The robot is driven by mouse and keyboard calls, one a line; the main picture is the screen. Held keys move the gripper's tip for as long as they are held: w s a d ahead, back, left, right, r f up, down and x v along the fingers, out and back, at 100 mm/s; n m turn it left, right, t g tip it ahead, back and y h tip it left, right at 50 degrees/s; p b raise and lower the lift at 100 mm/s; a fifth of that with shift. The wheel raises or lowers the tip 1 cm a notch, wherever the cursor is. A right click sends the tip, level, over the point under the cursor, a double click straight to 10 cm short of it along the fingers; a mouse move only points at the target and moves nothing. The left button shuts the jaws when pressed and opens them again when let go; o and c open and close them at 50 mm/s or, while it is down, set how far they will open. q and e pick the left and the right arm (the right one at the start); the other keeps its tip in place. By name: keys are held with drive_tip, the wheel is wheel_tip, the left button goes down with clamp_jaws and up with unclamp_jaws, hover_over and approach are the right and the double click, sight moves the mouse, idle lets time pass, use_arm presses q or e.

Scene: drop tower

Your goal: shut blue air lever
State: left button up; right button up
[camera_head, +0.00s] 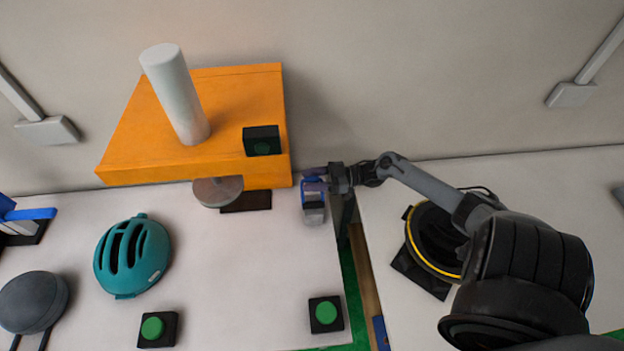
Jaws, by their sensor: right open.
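A small blue lever (307,197) on a grey fitting (314,215) stands just right of the orange block, near the wall. My right gripper (314,179) comes in from the right with its fingers pointing left. Its jaws are open, at the top end of the blue lever, and partly cover it. I cannot tell whether the fingers touch the lever. Another blue bar (32,213) on a pale body shows at the left edge. My left gripper is out of view.
The orange block (240,95) carries a grey cylinder and a black box with a green button (262,141). A teal helmet (133,256) lies at left. Black boxes with green buttons (326,313) (158,329) stand in front. A black ring with a yellow edge (432,240) is beside my right arm.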

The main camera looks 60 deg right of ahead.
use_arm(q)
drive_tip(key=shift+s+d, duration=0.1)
use_arm(e)
drive_tip(key=shift+f, duration=0.1)
clamp_jaws()
